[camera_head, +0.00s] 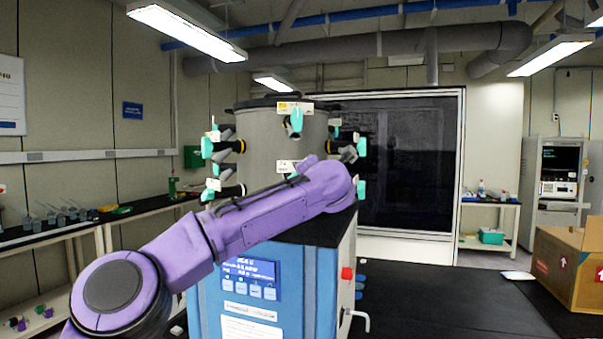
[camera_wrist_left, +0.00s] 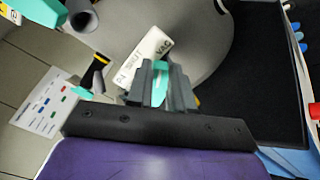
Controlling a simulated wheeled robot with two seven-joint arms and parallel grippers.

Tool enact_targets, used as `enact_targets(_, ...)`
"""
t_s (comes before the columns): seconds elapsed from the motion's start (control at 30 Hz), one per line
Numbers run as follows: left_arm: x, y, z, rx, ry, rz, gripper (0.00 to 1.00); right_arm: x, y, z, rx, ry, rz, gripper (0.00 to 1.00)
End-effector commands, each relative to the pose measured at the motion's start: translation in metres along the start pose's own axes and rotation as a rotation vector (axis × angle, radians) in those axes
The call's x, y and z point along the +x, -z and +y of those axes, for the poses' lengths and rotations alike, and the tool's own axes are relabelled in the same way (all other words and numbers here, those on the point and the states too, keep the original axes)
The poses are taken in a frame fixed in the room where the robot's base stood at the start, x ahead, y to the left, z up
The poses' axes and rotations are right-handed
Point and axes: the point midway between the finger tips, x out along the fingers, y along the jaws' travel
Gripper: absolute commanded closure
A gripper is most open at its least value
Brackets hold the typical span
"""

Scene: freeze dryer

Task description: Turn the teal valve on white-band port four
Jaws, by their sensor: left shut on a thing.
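A grey freeze-dryer chamber (camera_head: 262,135) carries several black ports with teal valves around its side. In the wrist view my left gripper (camera_wrist_left: 161,88) is shut on a teal valve (camera_wrist_left: 160,76) beside a tilted white label (camera_wrist_left: 147,53) with SHUT and VAC on it. In the head view my purple arm reaches across the chamber's front, hiding most of that port and the gripper; a white label (camera_head: 287,167) shows just above the arm. My right gripper is not in view.
Another teal valve (camera_wrist_left: 73,83) on a yellow-banded port is left of my gripper in the wrist view. The blue control panel (camera_head: 250,278) and red button (camera_head: 347,273) are below the chamber. A cardboard box (camera_head: 560,265) stands on the black bench at right.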

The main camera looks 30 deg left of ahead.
Motion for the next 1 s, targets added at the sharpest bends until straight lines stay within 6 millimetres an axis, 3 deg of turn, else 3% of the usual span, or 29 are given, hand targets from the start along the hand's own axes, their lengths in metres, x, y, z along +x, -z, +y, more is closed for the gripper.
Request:
enact_targets(0.47, 0.000, 0.001, -0.005, 0.017, 0.007, 0.003, 1.00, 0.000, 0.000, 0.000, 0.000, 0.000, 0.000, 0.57)
enact_targets(0.5, 0.000, 0.001, -0.005, 0.017, 0.007, 0.003, 0.72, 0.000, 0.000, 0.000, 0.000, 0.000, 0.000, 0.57)
enact_targets(0.57, 0.000, 0.001, -0.004, 0.017, 0.006, 0.003, 0.53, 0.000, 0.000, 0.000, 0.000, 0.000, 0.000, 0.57)
enact_targets(0.87, -0.002, 0.000, -0.003, 0.015, 0.002, 0.000, 0.53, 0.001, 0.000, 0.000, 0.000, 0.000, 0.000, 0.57)
enact_targets(1.0, -0.021, 0.002, -0.005, 0.013, -0.001, -0.004, 0.53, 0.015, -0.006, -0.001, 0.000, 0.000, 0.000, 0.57)
